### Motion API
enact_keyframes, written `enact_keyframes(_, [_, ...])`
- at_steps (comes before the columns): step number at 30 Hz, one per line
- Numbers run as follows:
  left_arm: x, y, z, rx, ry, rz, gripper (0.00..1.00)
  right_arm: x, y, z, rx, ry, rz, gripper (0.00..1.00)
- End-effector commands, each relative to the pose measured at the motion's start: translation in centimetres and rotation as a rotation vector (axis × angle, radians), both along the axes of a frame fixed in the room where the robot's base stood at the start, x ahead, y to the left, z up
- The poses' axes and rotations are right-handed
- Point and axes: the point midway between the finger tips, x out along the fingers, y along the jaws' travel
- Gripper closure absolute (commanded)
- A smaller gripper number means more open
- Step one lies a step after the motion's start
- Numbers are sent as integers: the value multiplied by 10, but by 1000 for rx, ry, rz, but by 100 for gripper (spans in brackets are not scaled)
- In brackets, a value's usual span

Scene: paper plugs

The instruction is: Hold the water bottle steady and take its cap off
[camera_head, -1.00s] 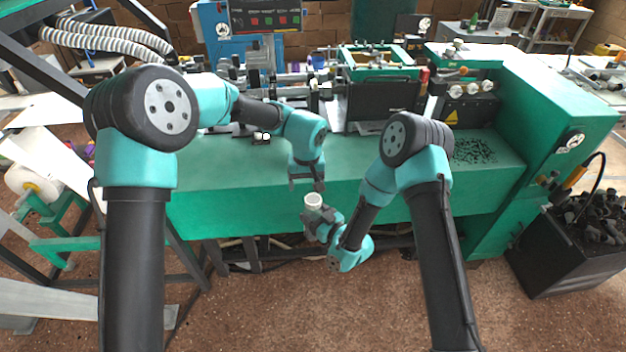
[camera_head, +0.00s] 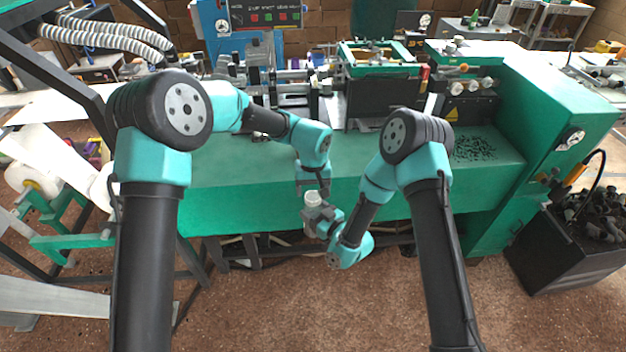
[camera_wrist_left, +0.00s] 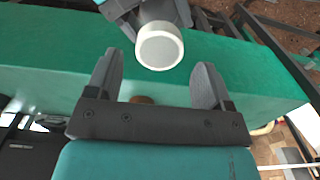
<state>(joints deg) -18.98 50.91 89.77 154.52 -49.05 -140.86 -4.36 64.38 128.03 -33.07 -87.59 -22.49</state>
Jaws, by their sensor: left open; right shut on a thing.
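The water bottle stands roughly upright in front of the green machine, with its round white cap (camera_head: 313,198) on top. My right gripper (camera_head: 316,215) is shut on the bottle below the cap; the bottle's body is mostly hidden. My left gripper (camera_head: 314,190) is just above the cap, pointing down. In the left wrist view the cap (camera_wrist_left: 159,46) shows just beyond the open fingers of my left gripper (camera_wrist_left: 158,82), with nothing between them.
The green machine table (camera_head: 235,205) lies just behind both grippers. A dark bin (camera_head: 560,250) of black pieces stands at the right. A white paper roll (camera_head: 32,180) is at the left. The floor in front is clear.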

Motion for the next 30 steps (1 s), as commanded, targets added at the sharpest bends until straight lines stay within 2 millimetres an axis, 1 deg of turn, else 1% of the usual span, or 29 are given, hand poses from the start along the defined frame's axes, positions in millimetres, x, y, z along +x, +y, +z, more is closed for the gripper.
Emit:
enact_keyframes(1, [-1,0,-8,1,3,0,26,0,0,0,0,0,0,100])
enact_keyframes(3, [0,0,-17,0,1,0,26,0,0,0,0,0,0,100])
enact_keyframes(6, [0,0,-27,1,1,1,26,0,0,0,0,0,0,100])
enact_keyframes(9, [0,0,-33,0,-1,1,26,0,0,0,0,0,0,100])
enact_keyframes(19, [0,0,-36,0,-1,1,26,0,0,0,0,0,0,100])
enact_keyframes(30, [0,0,-36,0,-1,1,61,0,0,0,0,0,0,100])
